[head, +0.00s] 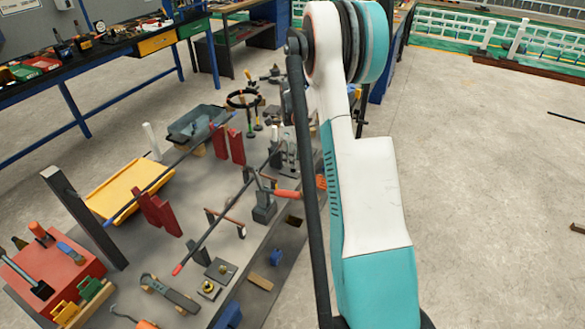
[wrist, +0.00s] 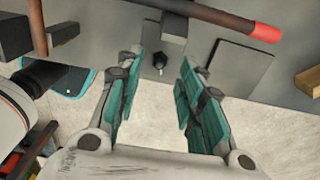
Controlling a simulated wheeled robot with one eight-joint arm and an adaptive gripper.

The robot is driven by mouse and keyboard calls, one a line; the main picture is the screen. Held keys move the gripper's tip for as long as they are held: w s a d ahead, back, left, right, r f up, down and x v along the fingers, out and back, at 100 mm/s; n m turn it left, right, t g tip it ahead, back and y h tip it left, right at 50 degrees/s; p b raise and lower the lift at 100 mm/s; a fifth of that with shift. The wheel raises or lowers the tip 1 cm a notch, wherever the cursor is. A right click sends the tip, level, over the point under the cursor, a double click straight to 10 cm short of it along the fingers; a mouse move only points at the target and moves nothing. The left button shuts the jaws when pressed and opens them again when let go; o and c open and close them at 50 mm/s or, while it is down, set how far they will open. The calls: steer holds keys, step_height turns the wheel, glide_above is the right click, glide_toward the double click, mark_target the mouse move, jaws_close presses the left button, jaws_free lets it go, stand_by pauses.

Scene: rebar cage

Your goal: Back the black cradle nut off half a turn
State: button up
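In the wrist view the black nut (wrist: 160,59) stands on a grey surface near its edge. It shows between my fingertips and touches neither finger. My gripper (wrist: 161,63) is open, its teal-padded fingers apart on either side of the nut; I cannot tell how far above it they are. A dark rod with a red tip (wrist: 265,32) runs just beyond the nut. In the head view my arm hides my gripper, and I cannot pick out the black nut there.
A flat grey plate (wrist: 229,67) lies right of the nut, with a wooden block (wrist: 308,80) at the far right. Dark blocks (wrist: 70,33) stand at the left. In the head view, the crowded low table (head: 140,270) holds rods, red uprights (head: 236,145) and a yellow tray (head: 130,189). Floor at right is mostly clear.

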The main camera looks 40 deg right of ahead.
steer(key=shift+f+b, duration=0.45)
steer(key=shift+f, duration=1.5)
steer(key=shift+c, duration=0.6)
jaws_close()
